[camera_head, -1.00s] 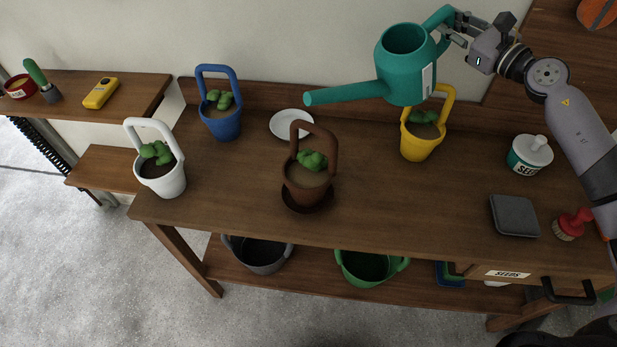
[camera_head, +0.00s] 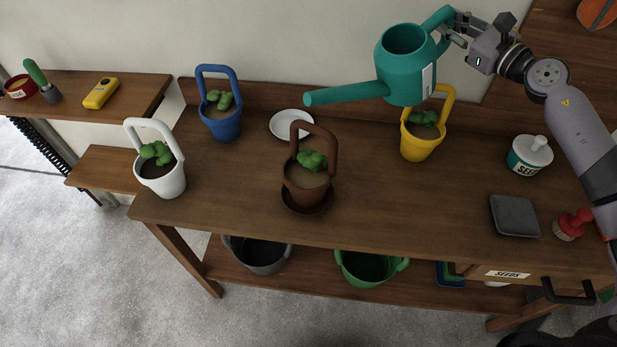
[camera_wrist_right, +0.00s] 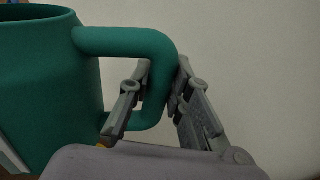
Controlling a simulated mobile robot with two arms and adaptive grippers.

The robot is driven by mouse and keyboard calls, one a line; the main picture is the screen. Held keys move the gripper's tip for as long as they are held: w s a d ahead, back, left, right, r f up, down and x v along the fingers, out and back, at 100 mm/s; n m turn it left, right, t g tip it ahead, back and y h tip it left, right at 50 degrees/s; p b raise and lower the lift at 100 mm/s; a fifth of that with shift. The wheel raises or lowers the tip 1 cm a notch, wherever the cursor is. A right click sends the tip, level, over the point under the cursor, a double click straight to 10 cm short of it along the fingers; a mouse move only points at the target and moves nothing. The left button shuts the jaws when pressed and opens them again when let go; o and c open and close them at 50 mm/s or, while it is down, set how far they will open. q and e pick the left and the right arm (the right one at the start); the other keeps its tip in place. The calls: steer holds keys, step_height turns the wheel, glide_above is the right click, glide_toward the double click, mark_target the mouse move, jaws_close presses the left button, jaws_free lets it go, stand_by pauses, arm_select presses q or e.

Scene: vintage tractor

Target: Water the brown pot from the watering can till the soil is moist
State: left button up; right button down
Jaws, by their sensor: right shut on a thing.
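The brown pot (camera_head: 306,187) with a handle and a green plant stands on a dark brown saucer on the bench. Its soil looks light brown. The teal watering can (camera_head: 408,66) is held up in the air over the back of the bench, about level, its spout pointing left. The spout tip is above and beyond the brown pot, and no water shows. My right gripper (camera_head: 456,30) is shut on the can's handle. The right wrist view shows the fingers (camera_wrist_right: 150,100) around the handle (camera_wrist_right: 150,45). My left gripper is not in view.
A yellow pot (camera_head: 420,143) stands below the can. A blue pot (camera_head: 221,119), a white pot (camera_head: 162,176) and a white plate (camera_head: 292,124) stand to the left.

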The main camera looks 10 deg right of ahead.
steer(key=shift+s+a+r+n, duration=0.2)
steer(key=shift+a+r+n, duration=0.25)
steer(key=shift+n, duration=0.35)
stand_by(3.2)
steer(key=shift+r, duration=0.3)
stand_by(1.4)
steer(key=shift+s+a+r, duration=0.1)
steer(key=shift+a+r, duration=0.05)
steer(key=shift+r, duration=0.1)
stand_by(1.9)
